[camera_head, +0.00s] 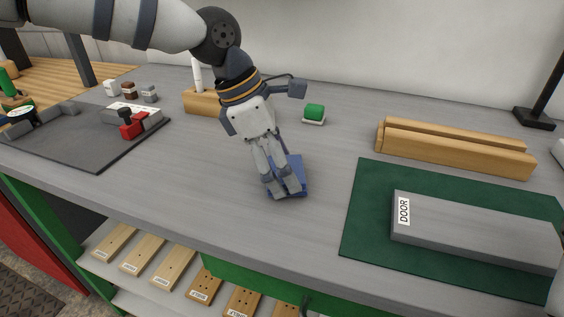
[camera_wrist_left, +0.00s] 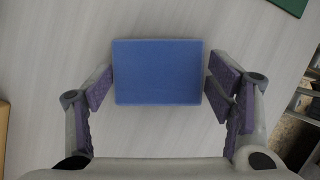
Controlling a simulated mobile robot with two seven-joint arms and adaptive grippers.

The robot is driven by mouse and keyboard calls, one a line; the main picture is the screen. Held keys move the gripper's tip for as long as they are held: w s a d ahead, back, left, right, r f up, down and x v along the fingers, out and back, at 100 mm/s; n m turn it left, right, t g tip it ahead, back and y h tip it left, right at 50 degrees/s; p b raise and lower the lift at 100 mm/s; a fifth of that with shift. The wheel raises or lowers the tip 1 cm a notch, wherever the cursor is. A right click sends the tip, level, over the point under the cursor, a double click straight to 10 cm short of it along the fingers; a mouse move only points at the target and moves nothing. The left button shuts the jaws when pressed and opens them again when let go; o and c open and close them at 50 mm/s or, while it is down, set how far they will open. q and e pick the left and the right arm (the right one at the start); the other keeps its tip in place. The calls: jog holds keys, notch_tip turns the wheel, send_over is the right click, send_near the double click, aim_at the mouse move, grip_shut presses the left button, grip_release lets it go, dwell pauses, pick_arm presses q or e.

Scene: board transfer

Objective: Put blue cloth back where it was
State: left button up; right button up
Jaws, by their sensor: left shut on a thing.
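The blue cloth (camera_head: 299,172) is a flat, folded blue block on the grey bench, near its front edge. In the left wrist view the blue cloth (camera_wrist_left: 158,72) is a rectangle between my left fingers. My left gripper (camera_head: 285,190) points down over it and hides part of it in the head view. In the wrist view the left gripper (camera_wrist_left: 158,88) has a finger at each side of the cloth, shut on it. I cannot tell whether the cloth touches the bench or is slightly above it. My right gripper is not in view.
A green mat (camera_head: 352,222) with a grey block marked DOOR (camera_head: 470,228) lies to the right. Behind are wooden bars (camera_head: 450,148) and a green pad (camera_head: 314,112). A dark tray (camera_head: 75,145) with a red part (camera_head: 133,127) is at left. Bench between is clear.

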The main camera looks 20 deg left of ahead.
pick_arm(q)
jog(key=shift+f, duration=0.1)
jog(key=o, duration=1.1)
jog(key=v, duration=1.2)
